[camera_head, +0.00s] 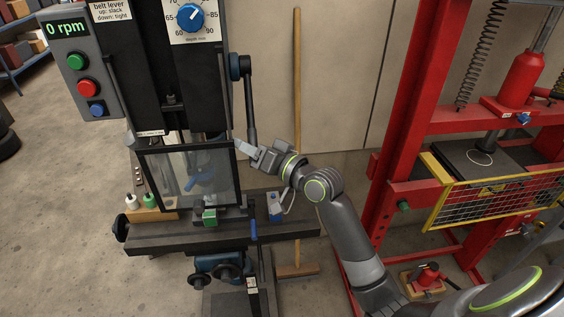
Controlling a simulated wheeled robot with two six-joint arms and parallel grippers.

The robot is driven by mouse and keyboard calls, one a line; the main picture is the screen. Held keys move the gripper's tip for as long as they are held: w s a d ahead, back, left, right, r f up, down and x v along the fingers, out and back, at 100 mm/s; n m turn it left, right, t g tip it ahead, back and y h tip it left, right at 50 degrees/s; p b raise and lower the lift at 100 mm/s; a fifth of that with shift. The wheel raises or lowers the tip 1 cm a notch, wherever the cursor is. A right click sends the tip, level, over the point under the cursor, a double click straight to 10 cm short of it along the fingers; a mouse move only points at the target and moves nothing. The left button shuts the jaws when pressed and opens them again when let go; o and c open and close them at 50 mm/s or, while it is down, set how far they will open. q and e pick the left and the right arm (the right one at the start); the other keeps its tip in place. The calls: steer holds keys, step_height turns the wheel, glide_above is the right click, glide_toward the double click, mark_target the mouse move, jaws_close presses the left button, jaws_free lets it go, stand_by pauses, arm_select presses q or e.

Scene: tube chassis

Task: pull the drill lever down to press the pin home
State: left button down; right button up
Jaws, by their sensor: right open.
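The drill press (150,75) stands left of centre. Its dark lever (249,105) hangs from a blue hub on the right side of the machine, with its lower end down by my right gripper. My right gripper (246,151) is open, at the lower end of the lever; whether it touches the lever I cannot tell. A clear guard (190,172) with a dark frame covers the work area. A small green piece (209,214) sits on the drill table below the guard. I cannot make out the pin. My left gripper is not in view.
A red press (408,120) with a yellow mesh guard (495,200) stands at the right. A wooden broom (297,90) leans on the wall behind my right arm.

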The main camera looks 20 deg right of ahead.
steer(key=b+v, duration=0.1)
steer(key=v, duration=1.5)
steer(key=shift+s+b, duration=0.25)
steer(key=shift+b, duration=0.1)
